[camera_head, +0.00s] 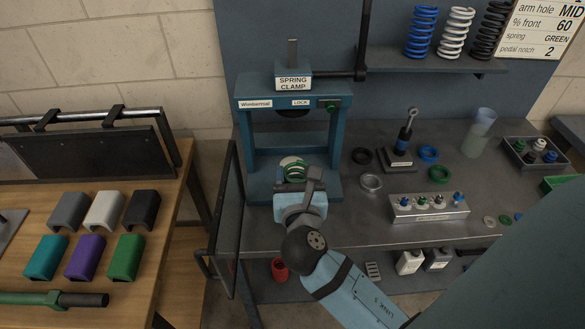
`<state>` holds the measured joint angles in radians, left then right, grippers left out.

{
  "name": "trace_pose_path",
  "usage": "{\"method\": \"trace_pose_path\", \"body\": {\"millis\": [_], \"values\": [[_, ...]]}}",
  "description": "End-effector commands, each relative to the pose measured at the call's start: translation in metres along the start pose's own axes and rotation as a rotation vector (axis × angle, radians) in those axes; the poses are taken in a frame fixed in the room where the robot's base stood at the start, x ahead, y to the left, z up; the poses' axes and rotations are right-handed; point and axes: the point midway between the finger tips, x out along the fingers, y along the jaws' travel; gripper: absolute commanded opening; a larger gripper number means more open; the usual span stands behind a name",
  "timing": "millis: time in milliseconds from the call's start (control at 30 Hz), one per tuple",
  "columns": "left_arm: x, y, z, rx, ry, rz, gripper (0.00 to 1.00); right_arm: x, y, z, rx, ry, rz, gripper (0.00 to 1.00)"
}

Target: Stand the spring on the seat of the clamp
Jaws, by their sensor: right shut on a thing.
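The blue spring clamp (333,150) stands on the grey bench, a frame with a "SPRING CLAMP" sign on top and a dark round pad under its crossbar. Its seat on the base (325,184) is mostly hidden by my gripper. The spring's pale top shows between the clamp's posts, below the dark pad. Its lower end is hidden, so I cannot tell whether it touches the seat. My left gripper is not in view.
A mesh guard (228,205) stands open at the clamp's left. Blue, white and black springs (456,33) stand on the shelf at upper right. A damper stand (399,157), loose rings (371,182) and a metal block with several fittings (428,207) occupy the bench to the right.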

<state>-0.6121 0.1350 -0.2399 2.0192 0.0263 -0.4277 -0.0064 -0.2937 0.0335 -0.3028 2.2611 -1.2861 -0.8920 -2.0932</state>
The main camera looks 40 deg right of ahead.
Motion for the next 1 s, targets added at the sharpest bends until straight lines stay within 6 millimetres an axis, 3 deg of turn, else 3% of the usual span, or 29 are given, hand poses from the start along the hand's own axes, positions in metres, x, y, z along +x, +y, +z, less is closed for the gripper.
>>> {"method": "trace_pose_path", "body": {"millis": [500,767,1000], "values": [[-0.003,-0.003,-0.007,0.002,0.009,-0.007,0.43,0.118,-0.001,0.003,0.0,-0.004,-0.005,0.0],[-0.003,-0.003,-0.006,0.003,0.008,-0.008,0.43,0.143,-0.001,0.002,0.001,-0.004,-0.005,0.0],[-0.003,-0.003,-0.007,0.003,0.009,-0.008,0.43,0.181,-0.001,0.002,0.002,-0.003,-0.005,0.0]]}}
